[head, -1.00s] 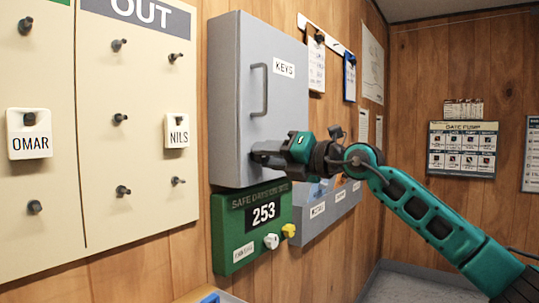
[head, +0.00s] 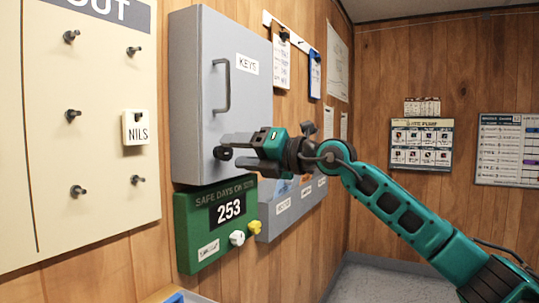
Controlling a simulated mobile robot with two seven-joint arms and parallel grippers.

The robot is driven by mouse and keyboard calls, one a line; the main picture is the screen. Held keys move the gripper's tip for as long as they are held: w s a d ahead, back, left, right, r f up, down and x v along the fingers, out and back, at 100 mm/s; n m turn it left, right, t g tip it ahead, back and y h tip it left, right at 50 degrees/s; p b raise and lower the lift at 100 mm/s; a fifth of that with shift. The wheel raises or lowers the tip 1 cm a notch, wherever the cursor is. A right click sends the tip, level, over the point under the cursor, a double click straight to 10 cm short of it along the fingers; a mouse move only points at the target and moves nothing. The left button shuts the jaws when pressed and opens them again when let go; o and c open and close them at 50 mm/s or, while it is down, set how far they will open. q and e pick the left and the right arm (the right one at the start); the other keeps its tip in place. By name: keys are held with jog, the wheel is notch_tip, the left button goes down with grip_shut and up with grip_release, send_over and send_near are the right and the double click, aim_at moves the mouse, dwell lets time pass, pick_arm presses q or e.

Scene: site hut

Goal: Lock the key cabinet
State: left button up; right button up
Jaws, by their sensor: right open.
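The grey key cabinet (head: 190,90), labelled KEYS, hangs on the wood wall with its door closed against the body. A long vertical handle (head: 227,85) is on its front. A small dark lock knob (head: 222,153) sits low on the door, below the handle. I cannot tell which way it is turned. My right gripper (head: 235,151) is open, its two fingers pointing left, with the knob at their tips. It does not grip the knob. My left gripper is out of view.
Below the cabinet hangs a green safe-days board (head: 185,225) reading 253, with a white knob (head: 237,238) and a yellow knob (head: 253,227). A grey labelled rack (head: 268,225) is beside it. A pegboard (head: 85,185) with a NILS tag (head: 135,128) is at left.

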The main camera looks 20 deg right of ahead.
jog(key=v, duration=1.1)
jog(key=shift+b, duration=0.4)
jog(key=shift+w, duration=0.1)
